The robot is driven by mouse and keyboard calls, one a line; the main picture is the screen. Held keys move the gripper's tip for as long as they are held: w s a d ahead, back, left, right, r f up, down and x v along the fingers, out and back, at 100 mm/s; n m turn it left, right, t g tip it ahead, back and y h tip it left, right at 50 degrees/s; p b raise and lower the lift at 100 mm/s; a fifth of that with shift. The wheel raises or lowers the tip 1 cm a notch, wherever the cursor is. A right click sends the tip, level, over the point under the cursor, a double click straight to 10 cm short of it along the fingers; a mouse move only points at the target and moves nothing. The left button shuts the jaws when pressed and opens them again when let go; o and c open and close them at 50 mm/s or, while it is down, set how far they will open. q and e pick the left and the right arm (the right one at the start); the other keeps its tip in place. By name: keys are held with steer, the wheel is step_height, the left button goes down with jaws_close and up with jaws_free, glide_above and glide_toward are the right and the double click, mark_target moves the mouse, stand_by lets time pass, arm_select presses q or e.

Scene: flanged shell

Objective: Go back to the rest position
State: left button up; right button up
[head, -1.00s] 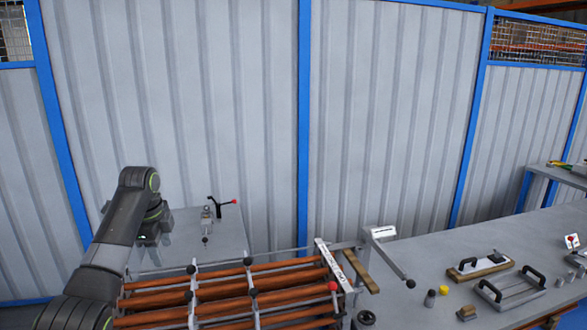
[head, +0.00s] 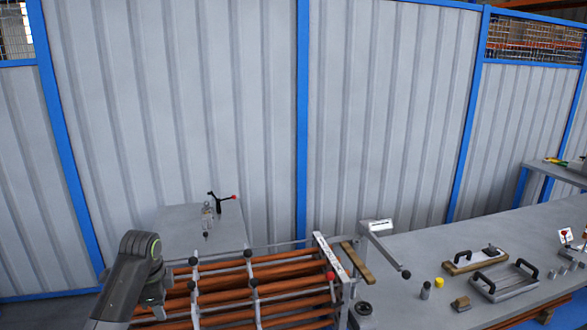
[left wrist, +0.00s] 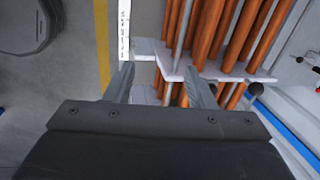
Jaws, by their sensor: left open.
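My left arm comes in at the lower left of the head view, with my left gripper (head: 152,302) low beside the left end of a bundle of copper-brown tubes (head: 270,270). In the left wrist view my left gripper (left wrist: 160,88) shows two grey fingers spread apart with nothing held between them. The tubes (left wrist: 240,35) and a pale plate (left wrist: 190,72) lie beyond the fingers; I cannot tell how far off. My right gripper is not in view.
A grey bench (head: 410,255) runs to the right, with a wooden block with a black handle (head: 475,262), a tray with two handles (head: 505,282) and a yellow cap (head: 439,282). A wall of pale panels stands behind.

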arm_select(q)
steer(key=s+d+f+n, duration=0.1)
steer(key=s+f+n, duration=0.2)
steer(key=s+f, duration=0.5)
steer(key=s+f+n, duration=0.3)
steer(key=s+f, duration=0.3)
steer(key=s, duration=0.5)
steer(key=s+d+r+n+t+y, duration=0.2)
steer(key=s+n, duration=0.7)
steer(key=s, duration=1.4)
step_height(320, 180, down, 34)
steer(key=a+g+h+b, duration=0.1)
steer(key=a+g+b, duration=0.15)
steer(key=b, duration=0.55)
steer(key=s+f+b, duration=0.3)
steer(key=s+f, duration=0.4)
steer(key=f, duration=0.3)
steer(key=s+d+f+b, duration=0.1)
steer(key=s+f+b, duration=0.2)
steer(key=s+f, duration=0.5)
step_height(320, 180, down, 3)
steer(key=shift+s+d+r+h, duration=0.15)
steer(key=shift+d+r+h, duration=0.05)
steer(key=shift+h, duration=0.2)
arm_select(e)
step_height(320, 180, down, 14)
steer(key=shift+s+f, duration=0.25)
arm_select(q)
steer(key=shift+g, duration=0.25)
